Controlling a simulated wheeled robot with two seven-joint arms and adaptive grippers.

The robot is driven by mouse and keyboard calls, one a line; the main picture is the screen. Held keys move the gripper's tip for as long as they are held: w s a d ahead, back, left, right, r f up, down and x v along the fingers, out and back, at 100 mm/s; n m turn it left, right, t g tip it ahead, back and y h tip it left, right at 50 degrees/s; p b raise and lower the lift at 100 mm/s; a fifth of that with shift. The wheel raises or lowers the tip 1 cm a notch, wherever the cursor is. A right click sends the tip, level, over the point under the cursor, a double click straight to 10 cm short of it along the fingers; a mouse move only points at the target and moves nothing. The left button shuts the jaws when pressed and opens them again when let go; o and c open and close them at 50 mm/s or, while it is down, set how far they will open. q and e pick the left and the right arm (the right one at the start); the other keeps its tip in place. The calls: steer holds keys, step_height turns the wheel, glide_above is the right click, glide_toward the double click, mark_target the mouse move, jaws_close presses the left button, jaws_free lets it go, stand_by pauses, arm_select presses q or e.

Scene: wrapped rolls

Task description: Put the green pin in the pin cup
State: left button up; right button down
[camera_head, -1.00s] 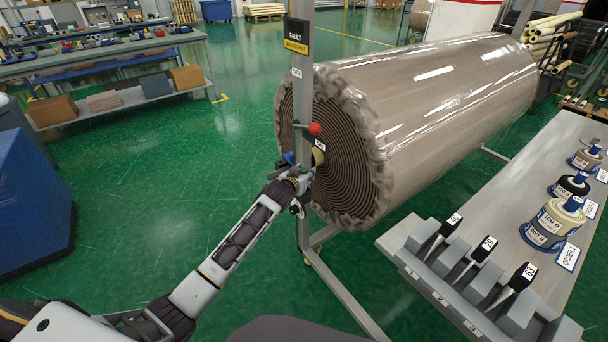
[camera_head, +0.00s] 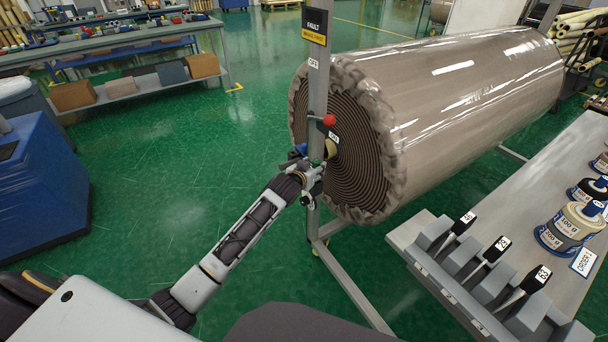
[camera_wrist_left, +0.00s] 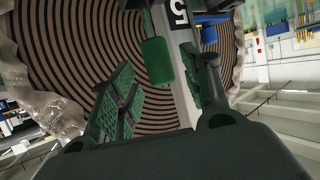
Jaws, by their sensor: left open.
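The green pin (camera_wrist_left: 157,62) shows in the left wrist view as a short green cylinder hanging beside the pale post, in front of the roll's striped end. My left gripper (camera_wrist_left: 162,88) has its two green padded fingers spread apart, with the pin between them and slightly beyond the tips. No finger visibly touches the pin. In the head view my left gripper (camera_head: 314,178) is at the upright post, below the red knob (camera_head: 329,120). A blue part (camera_head: 300,150) sits at the post; I cannot tell whether it is the pin cup. My right gripper is out of view.
The large wrapped roll (camera_head: 450,90) stands just behind the post (camera_head: 318,80). A bench (camera_head: 570,170) at right holds labelled spools and a grey rack (camera_head: 470,275). A blue cabinet (camera_head: 40,190) is at left. Green floor lies open between.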

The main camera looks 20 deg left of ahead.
arm_select(q)
steer(key=shift+v, duration=1.65)
steer(key=v, duration=0.5)
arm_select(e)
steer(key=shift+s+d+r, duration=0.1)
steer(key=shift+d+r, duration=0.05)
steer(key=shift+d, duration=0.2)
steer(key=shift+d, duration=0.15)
